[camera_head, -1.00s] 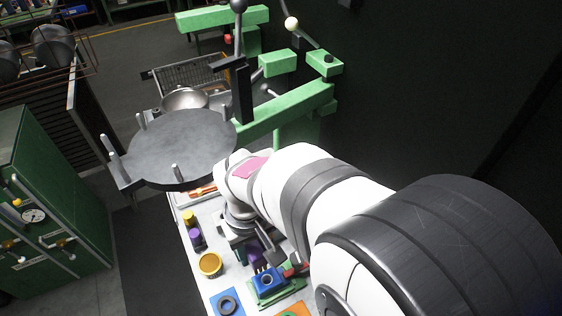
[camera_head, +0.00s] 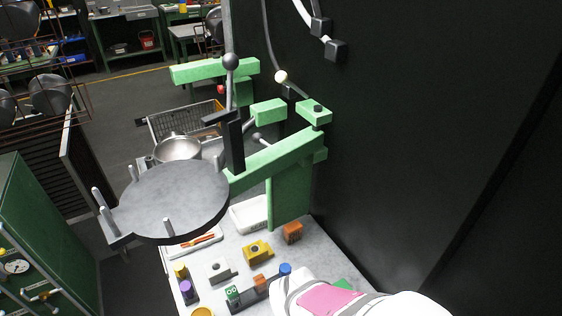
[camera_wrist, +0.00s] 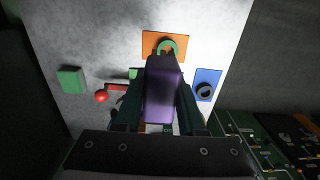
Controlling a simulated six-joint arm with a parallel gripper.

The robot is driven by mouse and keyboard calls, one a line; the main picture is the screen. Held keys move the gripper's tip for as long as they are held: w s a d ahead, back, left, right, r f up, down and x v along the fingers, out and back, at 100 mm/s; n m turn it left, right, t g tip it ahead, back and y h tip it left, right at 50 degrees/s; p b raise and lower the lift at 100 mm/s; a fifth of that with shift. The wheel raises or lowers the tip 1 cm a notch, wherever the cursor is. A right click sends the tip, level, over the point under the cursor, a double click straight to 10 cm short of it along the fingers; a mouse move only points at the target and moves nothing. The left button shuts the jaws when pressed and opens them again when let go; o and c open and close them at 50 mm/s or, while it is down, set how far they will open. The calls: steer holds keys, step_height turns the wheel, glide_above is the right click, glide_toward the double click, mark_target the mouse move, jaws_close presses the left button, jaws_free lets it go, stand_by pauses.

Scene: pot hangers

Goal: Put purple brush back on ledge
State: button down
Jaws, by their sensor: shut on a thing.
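In the wrist view the purple brush (camera_wrist: 162,92) is a purple block standing between the two dark green fingers of my gripper (camera_wrist: 160,108). The gripper is shut on it and holds it over the grey table; the gap beneath it is hard to judge. In the head view the gripper and brush are out of sight; only part of my arm shows at the bottom.
In the wrist view an orange plate (camera_wrist: 150,42) with a green ring and a blue plate (camera_wrist: 209,79) with a dark ring lie near the brush. A red knob (camera_wrist: 101,96) is to the left. In the head view a round grey disc (camera_head: 170,195) overhangs the table.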

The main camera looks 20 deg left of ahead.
steer(key=s+a+f, duration=0.3)
steer(key=a, duration=0.1)
steer(key=s+a+f, duration=0.3)
steer(key=s+f, duration=0.1)
steer(key=shift+s+a, duration=0.15)
steer(key=shift+a, duration=0.2)
steer(key=shift+s+a+f, duration=0.1)
steer(key=shift+a+f, duration=0.05)
steer(key=shift+f, duration=1)
steer(key=shift+s+a+f, duration=0.1)
steer(key=shift+a+f, duration=0.05)
steer(key=shift+f, duration=0.95)
steer(key=c, duration=0.5)
jaws_free()
steer(key=shift+f, duration=0.15)
steer(key=shift+w, duration=0.1)
